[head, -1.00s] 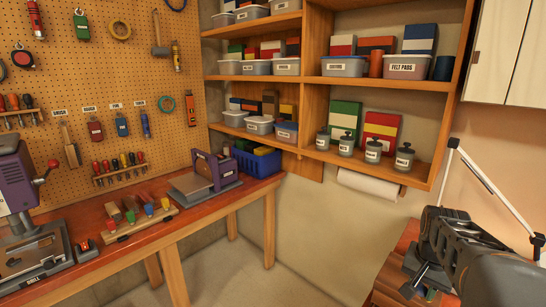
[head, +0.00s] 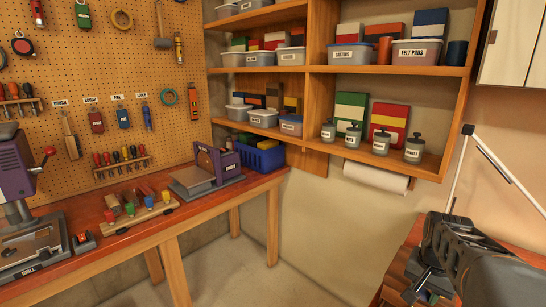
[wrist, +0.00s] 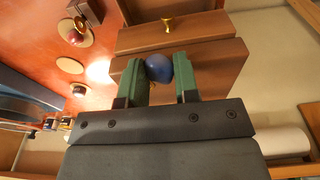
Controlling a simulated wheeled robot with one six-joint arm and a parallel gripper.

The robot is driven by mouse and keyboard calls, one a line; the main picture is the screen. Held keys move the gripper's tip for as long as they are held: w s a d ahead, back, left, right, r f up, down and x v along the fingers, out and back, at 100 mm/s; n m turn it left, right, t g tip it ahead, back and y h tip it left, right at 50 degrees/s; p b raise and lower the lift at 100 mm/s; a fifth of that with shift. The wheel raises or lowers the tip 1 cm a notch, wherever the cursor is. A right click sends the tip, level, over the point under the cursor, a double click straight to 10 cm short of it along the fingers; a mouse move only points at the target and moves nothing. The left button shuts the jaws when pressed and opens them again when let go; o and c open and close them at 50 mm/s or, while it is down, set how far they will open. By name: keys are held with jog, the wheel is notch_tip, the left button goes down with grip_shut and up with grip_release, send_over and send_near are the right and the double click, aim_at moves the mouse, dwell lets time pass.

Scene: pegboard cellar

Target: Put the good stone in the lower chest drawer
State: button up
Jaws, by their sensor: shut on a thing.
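My gripper (wrist: 163,88) has green fingers, shut on a rounded blue stone (wrist: 158,67) in the wrist view. The stone is held at the fingertips and partly covered by them. Behind it is a brown wooden chest (wrist: 205,32) with a brass knob (wrist: 168,22); which drawer front is which, and how far any is open, I cannot tell. In the head view my gripper (head: 424,288) is low at the right, and the stone cannot be made out there.
In the wrist view a reddish tabletop (wrist: 35,35) holds round discs, one bare (wrist: 70,66) and others with small dark things on them. A white paper roll (head: 376,177) hangs under the shelves. A white jointed lamp arm (head: 500,178) rises beside my arm.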

jog(key=o, duration=1)
jog(key=shift+r, duration=0.1)
jog(key=r, duration=0.4)
jog(key=a+r, duration=0.1)
jog(key=r, duration=0.4)
jog(key=s+r, duration=0.1)
jog(key=r, duration=0.3)
jog(key=shift+s+a+r+p, duration=0.1)
jog(key=shift+a+r+p, duration=0.05)
jog(key=shift+r+p, duration=0.15)
jog(key=a+f+n+t, duration=0.2)
jog(key=a+f+n, duration=0.25)
jog(key=f, duration=0.45)
jog(key=s+a+f+n, duration=0.1)
jog(key=a+f, duration=0.1)
jog(key=a, duration=0.2)
jog(key=s+a+f+n, duration=0.2)
jog(key=a, duration=0.2)
jog(key=s+a+f+n+t+y, duration=0.1)
jog(key=s+a+f, duration=0.1)
jog(key=a, duration=0.2)
jog(key=shift+s+n, duration=0.2)
jog(key=shift+n, duration=0.15)
